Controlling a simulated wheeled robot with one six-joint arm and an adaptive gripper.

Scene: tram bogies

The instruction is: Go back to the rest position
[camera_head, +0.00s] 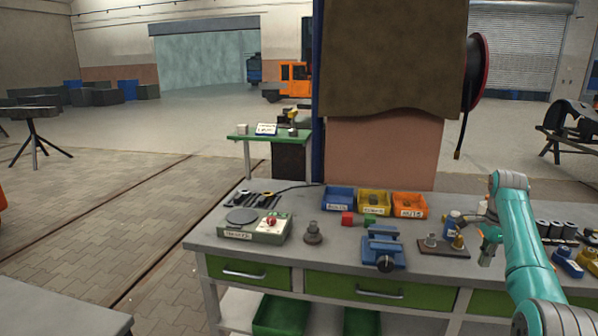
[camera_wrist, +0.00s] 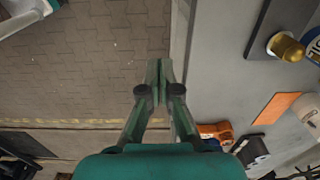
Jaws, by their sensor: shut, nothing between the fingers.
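My teal arm (camera_head: 522,235) reaches over the right part of the workbench (camera_head: 330,258) in the head view. My gripper (camera_head: 486,256) hangs near the bench's front edge, to the right of a dark plate (camera_head: 441,249) with brass fittings. In the wrist view my gripper (camera_wrist: 159,72) has its two fingers together with nothing between them. Below the fingers lie the paved floor (camera_wrist: 100,45) and the grey bench edge (camera_wrist: 190,60). A brass-topped fitting (camera_wrist: 286,46) shows to the right of the fingers.
On the bench stand a blue vise (camera_head: 383,248), blue (camera_head: 338,199), yellow (camera_head: 374,203) and orange (camera_head: 409,206) bins, and a tester box (camera_head: 254,227). Blue blocks (camera_head: 567,262) lie right of my arm. The wrist view shows an orange card (camera_wrist: 277,107). Open floor lies left.

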